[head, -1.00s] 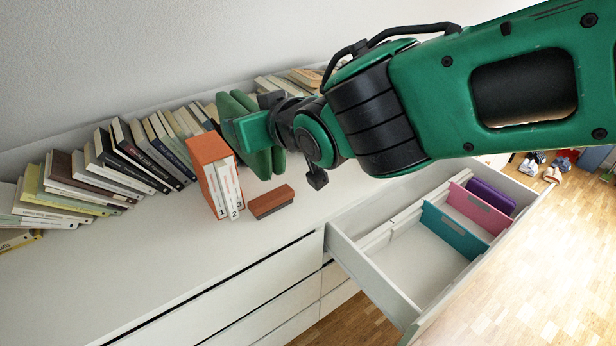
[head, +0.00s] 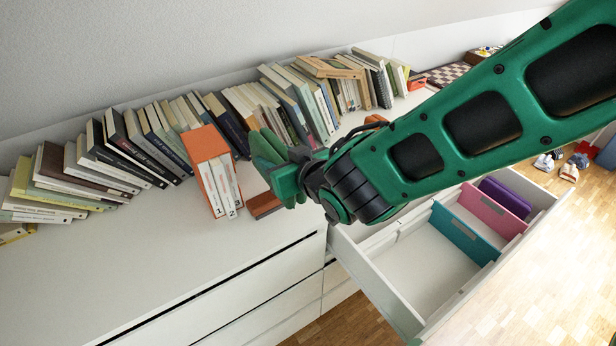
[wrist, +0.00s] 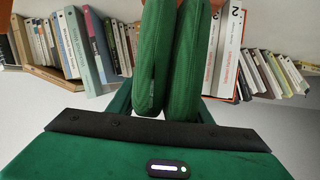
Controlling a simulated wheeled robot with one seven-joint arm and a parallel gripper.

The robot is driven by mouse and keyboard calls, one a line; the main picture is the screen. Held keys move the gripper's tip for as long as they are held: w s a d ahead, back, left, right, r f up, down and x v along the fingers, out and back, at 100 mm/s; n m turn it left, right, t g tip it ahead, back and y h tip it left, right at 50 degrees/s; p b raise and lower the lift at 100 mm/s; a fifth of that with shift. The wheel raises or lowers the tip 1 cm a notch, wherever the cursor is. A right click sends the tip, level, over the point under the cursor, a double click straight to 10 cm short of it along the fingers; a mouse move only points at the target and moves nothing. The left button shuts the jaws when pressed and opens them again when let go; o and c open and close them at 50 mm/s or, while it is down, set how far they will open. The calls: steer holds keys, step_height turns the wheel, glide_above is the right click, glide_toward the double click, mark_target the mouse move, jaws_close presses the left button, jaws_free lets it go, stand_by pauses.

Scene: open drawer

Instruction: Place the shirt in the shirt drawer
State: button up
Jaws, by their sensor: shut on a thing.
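A folded dark green shirt (head: 267,148) shows as two rounded, padded layers. It also fills the upper middle of the wrist view (wrist: 184,70). My gripper (head: 286,180) is shut on it, with green fingers on either side, and holds it over the dresser top beside the orange box. The gripper and its fingers partly cover the shirt in the head view. The open white drawer (head: 372,285) is at the lower right, away from the gripper. It has a wide empty front section, then a teal divider (head: 463,235), a pink divider (head: 492,212) and a purple folded item (head: 505,196).
A row of books (head: 120,150) lines the wall. The dresser top at front left is clear.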

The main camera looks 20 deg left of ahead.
steer(key=shift+w+d+f, duration=0.6)
steer(key=shift+w+f, duration=0.75)
steer(key=shift+f, duration=0.25)
steer(key=shift+w+d+f, duration=0.65)
steer(key=shift+w+f, duration=0.75)
steer(key=shift+f, duration=0.2)
steer(key=shift+w+d+f, duration=0.6)
steer(key=shift+w+f, duration=0.75)
steer(key=shift+f, duration=0.25)
steer(key=o, duration=1.2)
steer(key=shift+c, duration=0.2)
